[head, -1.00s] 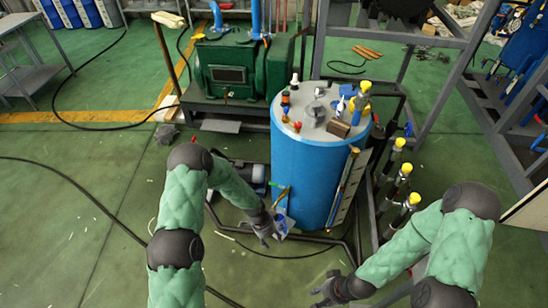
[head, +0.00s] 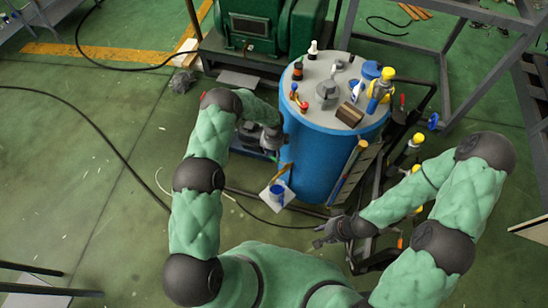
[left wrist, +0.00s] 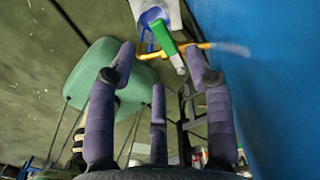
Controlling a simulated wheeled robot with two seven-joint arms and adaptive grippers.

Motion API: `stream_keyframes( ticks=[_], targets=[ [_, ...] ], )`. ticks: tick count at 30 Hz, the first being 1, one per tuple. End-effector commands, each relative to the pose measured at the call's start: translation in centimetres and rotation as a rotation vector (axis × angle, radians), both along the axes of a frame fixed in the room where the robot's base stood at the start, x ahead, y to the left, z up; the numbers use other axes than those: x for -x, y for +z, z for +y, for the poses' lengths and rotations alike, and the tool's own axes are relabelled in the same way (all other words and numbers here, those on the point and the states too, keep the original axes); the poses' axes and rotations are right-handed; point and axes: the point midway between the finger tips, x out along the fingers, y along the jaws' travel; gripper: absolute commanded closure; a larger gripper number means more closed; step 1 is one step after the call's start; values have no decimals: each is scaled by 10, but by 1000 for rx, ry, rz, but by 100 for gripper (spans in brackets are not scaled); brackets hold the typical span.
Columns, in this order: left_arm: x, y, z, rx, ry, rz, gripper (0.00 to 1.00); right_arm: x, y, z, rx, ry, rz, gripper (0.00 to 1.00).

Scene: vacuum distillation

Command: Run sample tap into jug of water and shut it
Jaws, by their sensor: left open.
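The blue tank (head: 312,160) stands upright in the middle of the head view. A yellow sample tap (head: 284,171) sticks out low on its left side; it also shows in the left wrist view (left wrist: 205,46) with a green lever (left wrist: 166,45). The blue jug (head: 277,193) stands below the tap on a white plate (head: 291,201). My left gripper (head: 271,138) is open beside the tank, above the tap. In the left wrist view the lever's end appears between its spread fingers (left wrist: 160,66); contact cannot be told. My right gripper (head: 318,236) is open and empty, right of the jug. Water cannot be made out.
Bottles and fittings stand on the tank lid (head: 335,102). A green pump (head: 250,28) is behind. Yellow-capped valves (head: 416,141) and a grey frame (head: 450,75) stand at right. Dark hoses cross the floor. Open green floor (head: 90,200) lies at left.

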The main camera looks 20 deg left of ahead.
Motion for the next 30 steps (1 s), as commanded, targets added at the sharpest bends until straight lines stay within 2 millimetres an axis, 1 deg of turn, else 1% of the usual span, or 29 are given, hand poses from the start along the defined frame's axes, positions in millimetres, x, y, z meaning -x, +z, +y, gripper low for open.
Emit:
stream_keyframes(
  ticks=[1, 3, 6, 9, 13, 22, 23, 24, 26, 27, 28, 30],
  targets=[
    [0, -12, 0, 0, 1, 1, 48, 0, -5, 0, 0, 0, 0, 66],
    [0, -24, 0, 0, 1, 0, 48, 0, -8, 0, 0, 0, -1, 66],
    [0, -37, 0, 0, 2, -1, 48, 0, -11, 0, 0, 0, -1, 66],
    [-1, -46, 1, 1, 2, -2, 48, 0, -14, 0, 0, 0, -1, 66],
    [-1, -52, 0, 1, 2, -2, 48, -1, -15, 0, 0, 0, -1, 66],
    [-1, -53, 0, 1, 2, -3, 48, -1, -15, 0, 0, 0, -1, 66],
    [-1, -53, 0, 1, 2, -3, 54, -1, -15, 0, 0, 0, -1, 66],
    [-1, -53, 0, 1, 2, -2, 65, -1, -15, 0, 0, 0, -1, 66],
    [-1, -53, 0, 1, 2, -2, 82, -1, -15, 0, 0, -1, -2, 66],
    [-1, -53, 0, 1, 2, -2, 94, -1, -15, 0, 0, -1, -2, 66],
    [-1, -53, 0, 1, 2, -2, 100, -1, -15, 0, 0, -1, -2, 66],
    [0, -53, 0, 1, 2, -2, 100, -1, -15, 0, 0, -1, -2, 66]
  ],
)
